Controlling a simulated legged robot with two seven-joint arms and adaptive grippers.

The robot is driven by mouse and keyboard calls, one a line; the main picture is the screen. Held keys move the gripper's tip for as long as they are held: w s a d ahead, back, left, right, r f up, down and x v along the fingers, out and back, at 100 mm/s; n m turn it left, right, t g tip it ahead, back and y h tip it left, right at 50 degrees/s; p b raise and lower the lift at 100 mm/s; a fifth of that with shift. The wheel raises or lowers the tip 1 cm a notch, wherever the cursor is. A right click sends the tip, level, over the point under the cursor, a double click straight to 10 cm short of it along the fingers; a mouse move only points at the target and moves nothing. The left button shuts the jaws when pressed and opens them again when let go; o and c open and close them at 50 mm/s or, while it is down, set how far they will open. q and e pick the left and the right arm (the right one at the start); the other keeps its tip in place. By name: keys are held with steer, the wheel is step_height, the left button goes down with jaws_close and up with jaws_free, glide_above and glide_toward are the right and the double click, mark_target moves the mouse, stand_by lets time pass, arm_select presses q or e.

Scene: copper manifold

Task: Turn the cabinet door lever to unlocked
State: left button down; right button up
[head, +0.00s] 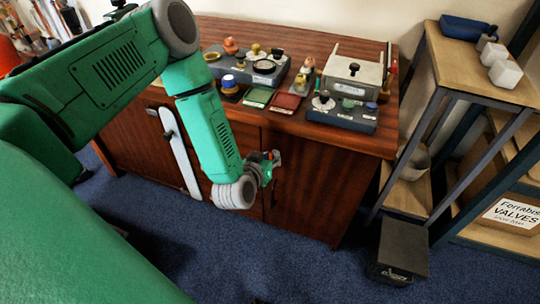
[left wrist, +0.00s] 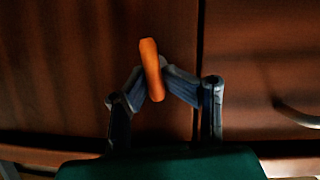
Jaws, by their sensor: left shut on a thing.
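The wooden cabinet (head: 307,185) stands under the tabletop, its doors facing me. My left gripper (head: 270,163) is at the cabinet front, near the seam between two doors. In the left wrist view, an orange lever (left wrist: 151,65) stands nearly upright, its top leaning slightly left. It lies left of the dark door seam (left wrist: 199,60). My left gripper's fingers (left wrist: 153,82) close on the lever's lower part from both sides. The lever's base is hidden behind the fingers. In the head view the gripper mostly hides the lever. My right gripper is not in view.
A curved metal handle (left wrist: 298,114) is on the panel right of the seam. The tabletop (head: 290,122) holds several devices and trays. A shelf rack (head: 450,75) and a black box (head: 402,250) stand to the right. Blue carpet (head: 270,255) in front is clear.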

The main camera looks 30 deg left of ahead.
arm_select(q)
steer(key=shift+w+d+n+t+h, duration=0.1)
steer(key=shift+n+t+h, duration=0.05)
steer(key=shift+n+h, duration=0.4)
steer(key=shift+d+n+t+h, duration=0.1)
steer(key=shift+n+t+h, duration=0.05)
steer(key=shift+n+h, duration=0.4)
steer(key=n, duration=0.1)
steer(key=n+t+h+b, duration=0.1)
steer(key=shift+a+f+n, duration=0.2)
steer(key=shift+f+n, duration=0.05)
steer(key=shift+n, duration=0.05)
steer(key=n+t+b, duration=0.1)
steer(key=n+b, duration=0.1)
steer(key=n+t+h+b, duration=0.1)
steer(key=n+b, duration=0.1)
steer(key=n+t+h+b, duration=0.1)
steer(key=n+b, duration=0.1)
steer(key=n, duration=0.1)
steer(key=shift+a+f+b, duration=0.15)
steer(key=shift+a+b, duration=0.15)
steer(key=shift+b, duration=0.05)
steer(key=shift+w, duration=0.1)
steer(key=c, duration=1.6)
jaws_free()
steer(key=shift+a, duration=0.1)
steer(key=shift+o, duration=0.2)
steer(key=shift+s+f, duration=0.15)
steer(key=shift+s, duration=0.05)
